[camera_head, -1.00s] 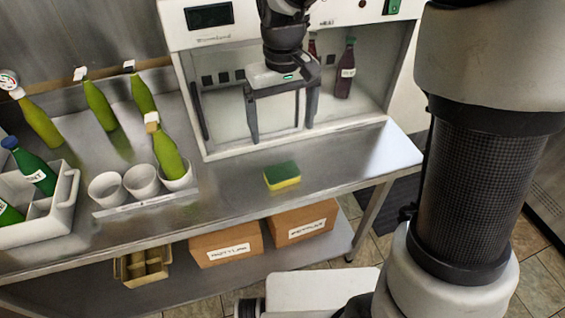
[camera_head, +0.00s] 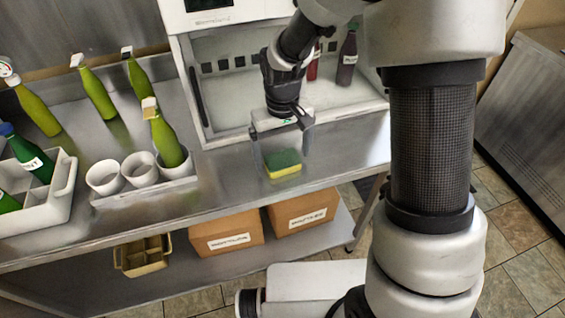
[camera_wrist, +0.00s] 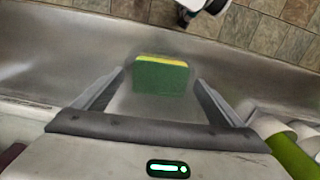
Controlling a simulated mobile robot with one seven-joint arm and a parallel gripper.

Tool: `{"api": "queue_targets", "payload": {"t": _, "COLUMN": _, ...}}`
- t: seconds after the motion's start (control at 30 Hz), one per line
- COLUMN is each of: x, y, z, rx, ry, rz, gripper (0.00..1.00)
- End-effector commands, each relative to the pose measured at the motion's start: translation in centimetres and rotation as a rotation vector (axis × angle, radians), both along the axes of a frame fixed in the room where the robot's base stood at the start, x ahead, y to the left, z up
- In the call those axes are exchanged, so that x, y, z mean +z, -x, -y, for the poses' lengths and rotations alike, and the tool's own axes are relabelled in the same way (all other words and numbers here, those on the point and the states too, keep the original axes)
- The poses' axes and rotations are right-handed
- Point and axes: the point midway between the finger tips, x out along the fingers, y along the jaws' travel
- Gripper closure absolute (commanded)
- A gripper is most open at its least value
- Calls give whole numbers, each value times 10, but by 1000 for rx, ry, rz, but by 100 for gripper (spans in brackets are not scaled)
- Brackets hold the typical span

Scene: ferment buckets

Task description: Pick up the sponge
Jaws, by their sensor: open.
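The sponge (camera_head: 283,164) is green on top with a yellow layer below. It lies on the steel counter (camera_head: 222,178) near its front edge. In the wrist view the sponge (camera_wrist: 160,76) shows between and beyond my two fingertips. My gripper (camera_head: 284,156) is open above the sponge, with one finger to either side of it in the head view. The wrist view also shows my gripper (camera_wrist: 162,78) with its fingers apart and nothing held. I cannot tell the exact height of the fingertips over the counter.
A white cabinet (camera_head: 222,98) with dark bottles inside stands behind the sponge. To the left are white cups (camera_head: 140,170) in a holder, several green bottles (camera_head: 98,98) and a white crate (camera_head: 62,190). Cardboard boxes (camera_head: 226,232) sit on the lower shelf. The counter right of the sponge is clear.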

Motion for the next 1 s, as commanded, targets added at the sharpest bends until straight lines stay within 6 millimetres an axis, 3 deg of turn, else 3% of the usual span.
{"api": "queue_targets", "payload": {"t": 0.23, "x": -1, "y": 0, "z": 0, "rx": 0, "ry": 0, "rz": 1, "gripper": 11}}
{"api": "queue_targets", "payload": {"t": 0.5, "x": -1, "y": 0, "z": 0, "rx": 0, "ry": 0, "rz": 0, "gripper": 53}}
{"api": "queue_targets", "payload": {"t": 0.83, "x": 1, "y": 0, "z": 0, "rx": 0, "ry": 0, "rz": 1, "gripper": 53}}
{"api": "queue_targets", "payload": {"t": 1.0, "x": 25, "y": -1, "z": 0, "rx": -1, "ry": -1, "rz": 4, "gripper": 53}}
